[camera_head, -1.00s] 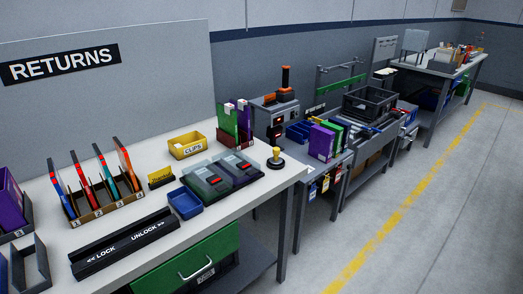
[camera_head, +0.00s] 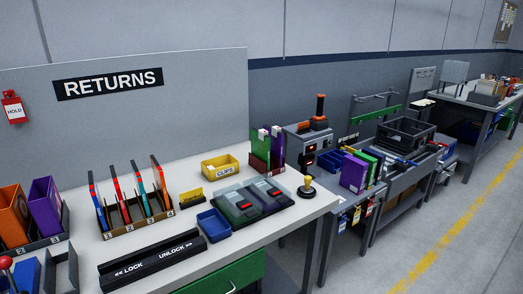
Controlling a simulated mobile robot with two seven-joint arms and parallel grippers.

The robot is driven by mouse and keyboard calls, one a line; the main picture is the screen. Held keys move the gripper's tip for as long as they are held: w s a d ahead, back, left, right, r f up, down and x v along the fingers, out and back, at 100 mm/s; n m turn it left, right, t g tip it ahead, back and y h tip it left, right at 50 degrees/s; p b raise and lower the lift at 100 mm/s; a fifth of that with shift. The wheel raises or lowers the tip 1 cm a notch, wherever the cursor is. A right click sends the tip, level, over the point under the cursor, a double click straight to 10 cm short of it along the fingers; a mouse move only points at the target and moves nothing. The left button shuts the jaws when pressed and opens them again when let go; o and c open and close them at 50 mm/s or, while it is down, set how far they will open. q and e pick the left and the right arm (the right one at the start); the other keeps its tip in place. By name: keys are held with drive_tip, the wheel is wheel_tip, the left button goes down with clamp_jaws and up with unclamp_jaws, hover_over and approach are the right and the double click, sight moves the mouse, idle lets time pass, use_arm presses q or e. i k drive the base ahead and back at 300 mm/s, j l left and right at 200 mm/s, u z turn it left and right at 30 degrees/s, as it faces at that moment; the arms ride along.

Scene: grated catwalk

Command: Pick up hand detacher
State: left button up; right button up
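No label marks a hand detacher, so I cannot be sure which thing it is. A small tool with a yellow knob on a round black base (camera_head: 307,188) stands upright near the right end of the white returns table (camera_head: 305,212). A grey device with an orange-topped handle (camera_head: 309,140) stands behind the table's right end. At the lower left, a red ball knob on a stem (camera_head: 6,263) is partly cut off by the picture edge. Neither gripper is in view.
On the table are a numbered rack of upright cases (camera_head: 138,216), a blue tray (camera_head: 214,223), a yellow CLIPS bin (camera_head: 220,167) and two dark cases (camera_head: 253,200). A green drawer (camera_head: 229,277) is below. Open floor (camera_head: 465,250) lies to the right.

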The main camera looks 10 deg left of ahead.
sight(306, 190)
drive_tip(key=i+l, duration=0.65)
drive_tip(key=i, duration=0.1)
